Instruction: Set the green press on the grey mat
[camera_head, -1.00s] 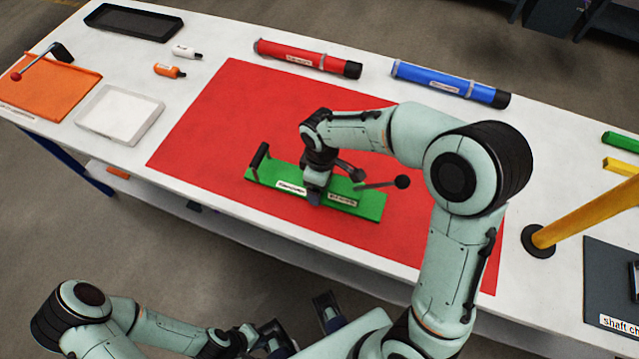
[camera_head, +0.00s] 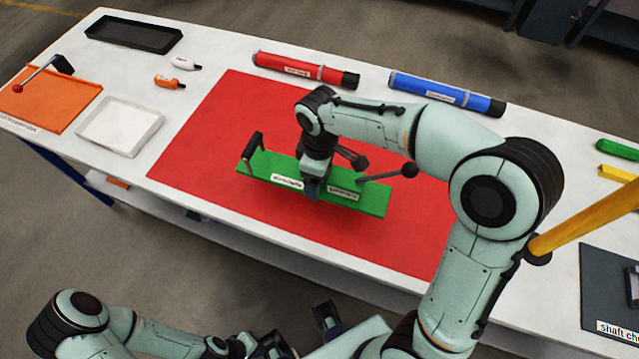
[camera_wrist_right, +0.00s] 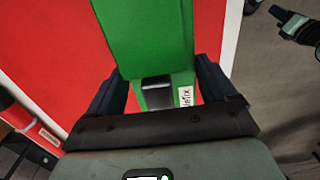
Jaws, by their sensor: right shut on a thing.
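The green press (camera_head: 285,181) is a long flat green bar with a black handle at its left end and a black-knobbed lever toward its right. My right gripper (camera_head: 312,188) is shut on its middle and holds it a little above the red mat, with a shadow below. The right wrist view shows the press (camera_wrist_right: 148,40) between the fingers of the gripper (camera_wrist_right: 155,88). The dark grey mat (camera_head: 597,275) lies at the table's right end, partly cut off by the frame. My left gripper (camera_head: 300,330) is open and empty in front of the table's near edge.
The red mat (camera_head: 215,150) covers the table's middle. Red (camera_head: 300,68) and blue (camera_head: 445,92) tubes lie behind it. A dark object and a "shaft ch..." label are on the grey mat.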

